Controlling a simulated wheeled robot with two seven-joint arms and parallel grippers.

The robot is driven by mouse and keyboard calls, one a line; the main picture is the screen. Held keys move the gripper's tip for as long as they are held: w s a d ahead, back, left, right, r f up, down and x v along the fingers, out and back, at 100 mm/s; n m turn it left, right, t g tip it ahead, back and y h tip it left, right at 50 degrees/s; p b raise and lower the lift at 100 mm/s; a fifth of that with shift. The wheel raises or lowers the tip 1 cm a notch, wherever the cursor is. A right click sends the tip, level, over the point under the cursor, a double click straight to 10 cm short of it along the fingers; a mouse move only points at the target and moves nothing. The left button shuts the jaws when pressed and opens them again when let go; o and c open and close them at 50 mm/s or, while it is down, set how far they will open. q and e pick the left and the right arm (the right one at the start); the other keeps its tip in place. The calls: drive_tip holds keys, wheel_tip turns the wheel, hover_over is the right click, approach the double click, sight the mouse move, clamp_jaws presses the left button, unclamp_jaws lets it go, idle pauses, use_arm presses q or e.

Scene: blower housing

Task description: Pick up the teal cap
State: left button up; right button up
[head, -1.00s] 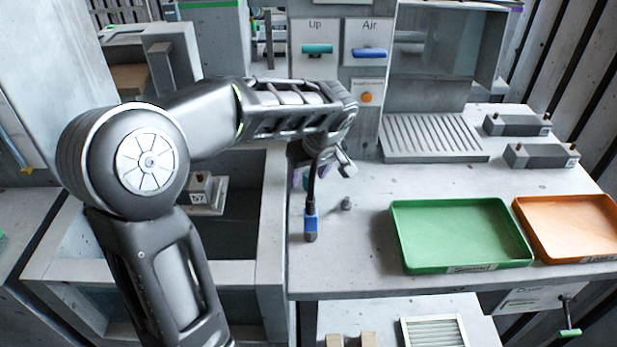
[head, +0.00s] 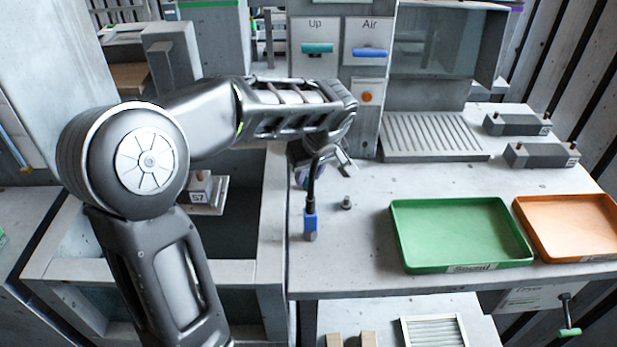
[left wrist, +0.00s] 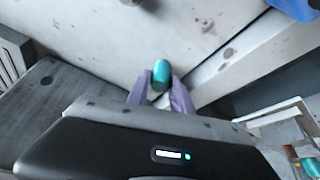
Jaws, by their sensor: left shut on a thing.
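The teal cap (left wrist: 160,72) shows in the left wrist view as a small, rounded teal piece. My left gripper (left wrist: 161,86) is shut on it, with one pale purple finger on each side. In the head view my left gripper (head: 310,174) is at the left end of the grey worktop, and the cap cannot be made out there. Whether the cap is clear of the surface is hard to tell. My right gripper is not in view.
A blue-and-black cable-like tool (head: 310,222) is close by the left gripper. A small grey peg (head: 346,203) stands to its right. A green tray (head: 462,265) and an orange tray (head: 575,254) lie further right. An open grey basin (head: 272,205) is on the left.

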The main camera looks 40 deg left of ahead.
sight(308, 173)
use_arm(q)
clamp_jaws()
wheel_tip(308, 173, up, 10)
idle(0.6)
idle(0.5)
